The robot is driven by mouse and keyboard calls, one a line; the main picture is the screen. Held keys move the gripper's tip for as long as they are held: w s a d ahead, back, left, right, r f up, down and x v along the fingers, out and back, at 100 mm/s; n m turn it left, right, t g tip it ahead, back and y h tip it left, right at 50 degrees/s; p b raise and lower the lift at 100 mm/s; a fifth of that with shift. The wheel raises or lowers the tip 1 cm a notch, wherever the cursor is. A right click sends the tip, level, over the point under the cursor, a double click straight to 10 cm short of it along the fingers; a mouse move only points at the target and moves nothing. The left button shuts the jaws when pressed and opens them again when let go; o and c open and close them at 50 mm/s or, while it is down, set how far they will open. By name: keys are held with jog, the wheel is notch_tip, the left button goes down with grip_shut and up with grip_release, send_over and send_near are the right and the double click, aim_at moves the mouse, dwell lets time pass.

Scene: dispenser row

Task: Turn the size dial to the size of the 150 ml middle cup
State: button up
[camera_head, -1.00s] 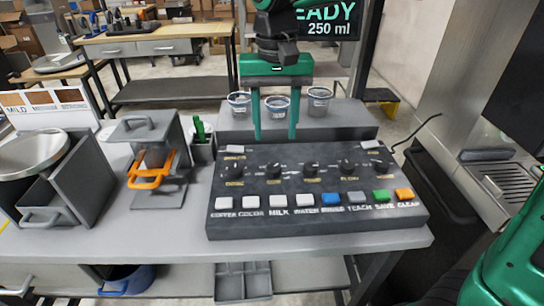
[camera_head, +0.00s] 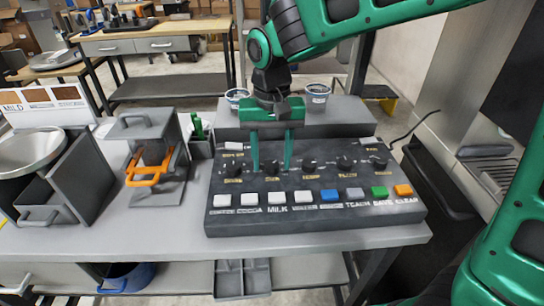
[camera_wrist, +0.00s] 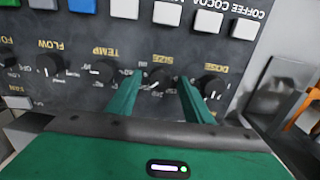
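The black dispenser panel (camera_head: 400,206) carries a row of dark knobs. The size dial (camera_head: 272,168) is the second knob from the left; in the wrist view the dial (camera_wrist: 159,78) sits under its yellow SIZE label, and its exact setting is hard to read. My gripper (camera_head: 271,166) is open, its two green fingers pointing down at the dial. In the wrist view the fingertips (camera_wrist: 160,76) lie on either side of the dial; contact cannot be told. The left cup (camera_head: 236,96) and right cup (camera_head: 317,94) stand on the grey ledge; my gripper hides the middle cup.
The dose dial (camera_wrist: 212,86) and temp dial (camera_wrist: 107,72) sit close beside my fingers. Coloured buttons (camera_head: 330,196) line the panel's front. A grey stand with an orange handle (camera_head: 150,168) is left of the panel. My arm hides the display.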

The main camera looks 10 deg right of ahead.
jog(key=c, duration=1)
jog(key=shift+n, duration=0.4)
jog(key=n, duration=0.3)
jog(key=shift+n, duration=0.4)
jog(key=n, duration=0.8)
jog(key=shift+n, duration=0.4)
jog(key=n, duration=0.4)
jog(key=shift+w+d, duration=0.1)
jog(key=shift+n, duration=0.3)
